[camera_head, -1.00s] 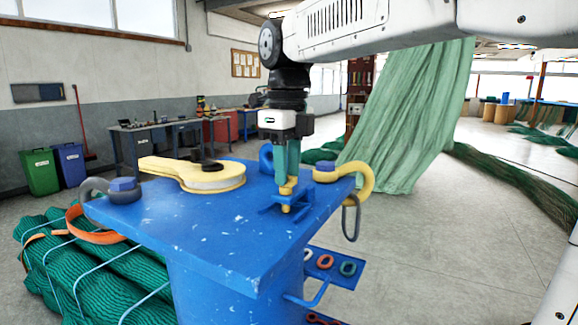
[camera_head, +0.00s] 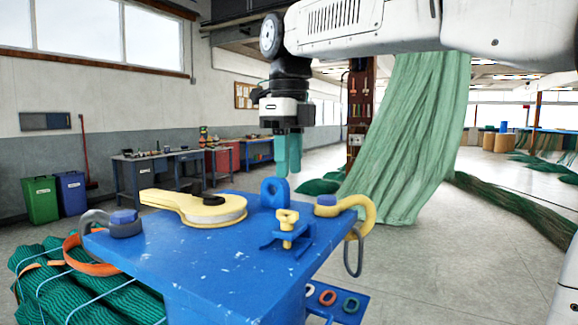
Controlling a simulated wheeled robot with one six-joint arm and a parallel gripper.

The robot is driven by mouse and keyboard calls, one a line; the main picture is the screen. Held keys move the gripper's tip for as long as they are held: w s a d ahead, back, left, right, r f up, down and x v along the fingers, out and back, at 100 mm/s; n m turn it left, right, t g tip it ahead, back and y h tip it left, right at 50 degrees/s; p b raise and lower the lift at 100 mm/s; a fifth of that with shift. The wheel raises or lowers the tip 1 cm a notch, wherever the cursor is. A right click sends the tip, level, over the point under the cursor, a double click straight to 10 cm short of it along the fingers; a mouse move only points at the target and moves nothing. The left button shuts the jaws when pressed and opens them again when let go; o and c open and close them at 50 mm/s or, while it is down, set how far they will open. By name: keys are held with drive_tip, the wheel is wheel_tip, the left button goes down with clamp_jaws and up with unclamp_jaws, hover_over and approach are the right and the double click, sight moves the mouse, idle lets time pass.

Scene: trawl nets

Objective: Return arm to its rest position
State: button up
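My gripper (camera_head: 287,155) hangs from my white arm in the upper middle of the head view. Its two teal fingers point down with a narrow gap between them, and nothing shows between them. It is above the back of the blue table (camera_head: 215,262), apart from everything on it. A yellow pin-like piece (camera_head: 287,222) stands in a small blue holder on the table, below and clear of the fingers.
The table also bears a yellow block (camera_head: 205,212), a grey shackle (camera_head: 118,224) and a yellow hook (camera_head: 350,208). A green net (camera_head: 410,130) hangs behind at right. Bundled net (camera_head: 60,285) lies at lower left. Open floor is at right.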

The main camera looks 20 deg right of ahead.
drive_tip(key=s+d+f+n+t, duration=0.1)
drive_tip(key=s+d+f+n, duration=0.2)
drive_tip(key=s+f+n, duration=1.8)
wheel_tip(320, 180, down, 3)
drive_tip(key=n, duration=0.8)
drive_tip(key=shift+s, duration=0.25)
